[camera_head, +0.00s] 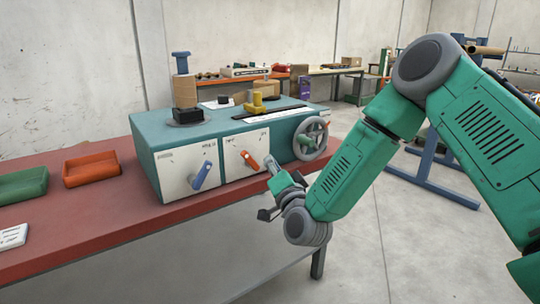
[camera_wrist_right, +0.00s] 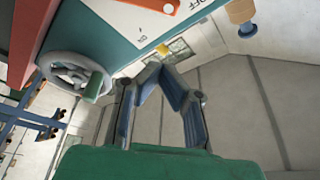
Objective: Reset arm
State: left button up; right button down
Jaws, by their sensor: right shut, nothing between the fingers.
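My right gripper (camera_head: 278,183) is in front of the winder's front face, close to the orange lever (camera_head: 250,161). In the wrist view its fingers (camera_wrist_right: 158,72) come together with nothing held. The teal winder (camera_head: 225,128) stands on the red table with a blue lever (camera_head: 202,176) and a handwheel (camera_head: 311,139) on its front. The wrist view also shows the handwheel (camera_wrist_right: 72,72) and an orange lever (camera_wrist_right: 157,5) beyond the fingers. Contact between gripper and lever cannot be told. My left gripper is not in view.
The red table (camera_head: 100,232) carries an orange tray (camera_head: 91,169), a green tray (camera_head: 24,185) and a white label card (camera_head: 13,236) on the left. A spool on a blue post (camera_head: 184,88) and a yellow part (camera_head: 255,103) top the winder. A blue stand (camera_head: 440,170) is behind my right arm.

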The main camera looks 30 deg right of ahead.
jog(key=s+a+f+n+g+y, duration=0.2)
jog(key=s+a+f+n+g, duration=0.15)
jog(key=f, duration=0.35)
jog(key=s+a+f+n+g+y, duration=0.1)
jog(key=s+a+f+n+g, duration=0.1)
jog(key=s+f, duration=0.4)
jog(key=s+a+f+n+g+y, duration=0.2)
jog(key=s+a+f+g, duration=0.1)
jog(key=f, duration=0.6)
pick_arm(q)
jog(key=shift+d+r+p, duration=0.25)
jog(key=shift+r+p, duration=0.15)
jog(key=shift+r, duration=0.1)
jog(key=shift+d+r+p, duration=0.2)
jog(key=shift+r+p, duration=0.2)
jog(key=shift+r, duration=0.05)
pick_arm(e)
jog(key=s+d+f+n+g, duration=0.1)
jog(key=s+f+n+g, duration=0.1)
jog(key=s, duration=0.7)
jog(key=s+f+n+g, duration=0.2)
jog(key=s+f+g, duration=0.3)
jog(key=s, duration=0.4)
jog(key=s+d+f+n+g+h, duration=0.1)
jog(key=s+f+n+g, duration=0.1)
jog(key=s, duration=0.7)
jog(key=shift+s+d+f+g, duration=0.25)
jog(key=shift+d+f+g, duration=0.1)
jog(key=shift+f+g, duration=0.5)
